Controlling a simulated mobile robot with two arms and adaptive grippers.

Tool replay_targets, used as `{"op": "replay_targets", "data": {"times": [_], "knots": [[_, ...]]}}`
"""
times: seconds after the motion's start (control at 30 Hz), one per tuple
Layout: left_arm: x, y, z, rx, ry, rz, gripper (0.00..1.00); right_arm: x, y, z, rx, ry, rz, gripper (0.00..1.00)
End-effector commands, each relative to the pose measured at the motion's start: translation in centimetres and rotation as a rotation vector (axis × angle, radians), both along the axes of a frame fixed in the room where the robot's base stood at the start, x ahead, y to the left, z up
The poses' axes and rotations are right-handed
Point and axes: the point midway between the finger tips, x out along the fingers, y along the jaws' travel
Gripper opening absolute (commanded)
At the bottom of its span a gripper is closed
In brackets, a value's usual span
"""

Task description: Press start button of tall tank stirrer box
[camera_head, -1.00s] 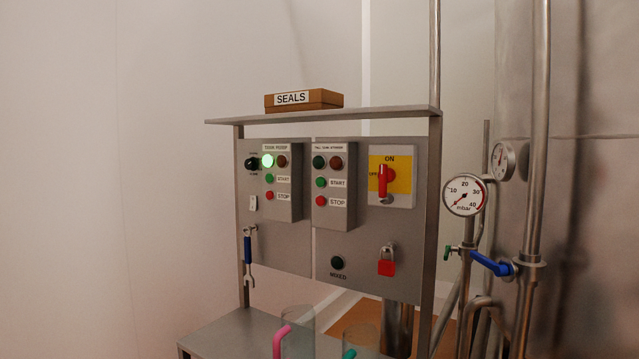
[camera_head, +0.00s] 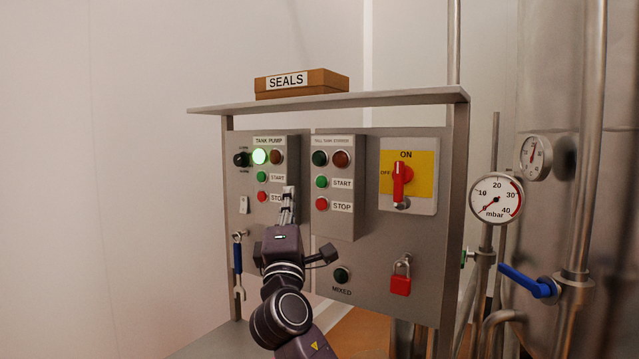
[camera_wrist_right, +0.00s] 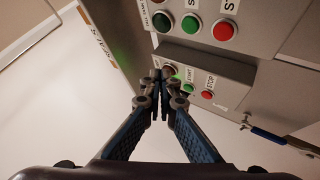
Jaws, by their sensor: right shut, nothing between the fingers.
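The tall tank stirrer box (camera_head: 335,222) is a grey box on the panel. Its green start button (camera_head: 322,182) sits above its red stop button (camera_head: 322,204), below two unlit lamps. In the right wrist view, the start button (camera_wrist_right: 191,24) and stop button (camera_wrist_right: 223,30) show large near the top. My right gripper (camera_head: 288,192) is shut and empty, pointing up at the panel, left of the stirrer box in the head view and over part of the tank pump's STOP label. Its fingertips (camera_wrist_right: 161,76) meet in the wrist view, apart from the start button. My left gripper is out of view.
The tank pump box (camera_head: 286,145), with its green lamp lit, is just left. A red ON/OFF switch (camera_head: 402,180) is right, above a red padlock (camera_head: 400,286). A shelf (camera_head: 400,98) overhangs the panel. A wrench (camera_head: 238,260) hangs at left; gauges and pipes stand right.

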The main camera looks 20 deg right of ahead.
Motion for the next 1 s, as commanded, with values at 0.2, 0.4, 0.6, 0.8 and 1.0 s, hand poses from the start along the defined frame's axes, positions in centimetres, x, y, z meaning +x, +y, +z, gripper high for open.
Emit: {"op": "replay_targets", "data": {"times": [0.2, 0.4, 0.6, 0.8, 1.0], "knots": [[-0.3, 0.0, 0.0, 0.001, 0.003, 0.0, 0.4, 0.0, 0.3, 0.9, -0.02, -0.012, -0.005, 0.0], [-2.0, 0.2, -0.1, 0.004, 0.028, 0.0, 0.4, 0.0, 0.3, 0.8, -0.019, -0.012, -0.005, 0.0], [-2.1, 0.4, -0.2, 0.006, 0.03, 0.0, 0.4, 0.5, -0.4, 0.8, -0.019, -0.011, -0.007, 0.0], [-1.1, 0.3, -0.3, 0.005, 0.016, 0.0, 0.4, 2.0, -2.5, 0.7, -0.02, -0.01, -0.007, 0.0], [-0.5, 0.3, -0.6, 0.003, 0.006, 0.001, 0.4, 3.7, -4.7, 0.7, -0.019, -0.01, -0.008, 0.0]]}}
